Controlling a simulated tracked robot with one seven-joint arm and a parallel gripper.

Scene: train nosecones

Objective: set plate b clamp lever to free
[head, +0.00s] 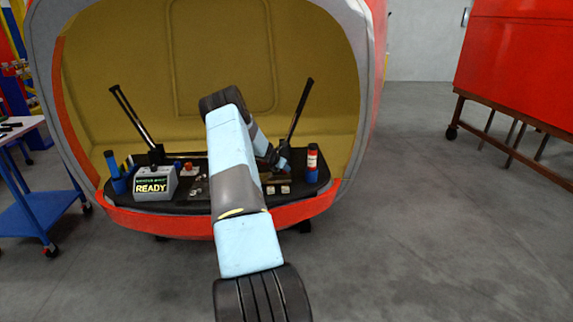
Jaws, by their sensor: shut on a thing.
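In the head view, a long black lever (299,108) rises at the right of the black shelf inside the orange nosecone, its top leaning right. A second black lever (130,114) stands at the left, its top leaning left. I cannot read which one belongs to plate b. My gripper (281,163) is low over the shelf's right half, at the foot of the right lever. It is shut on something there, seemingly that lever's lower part. The fingertips are small and dark, and my arm hides the middle of the shelf.
A grey box reading READY (154,186) sits on the shelf (205,208) beside a blue cylinder (116,175). A red and blue tube (312,163) stands at the right end. A blue cart (40,210) is at far left. Floor at right is clear.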

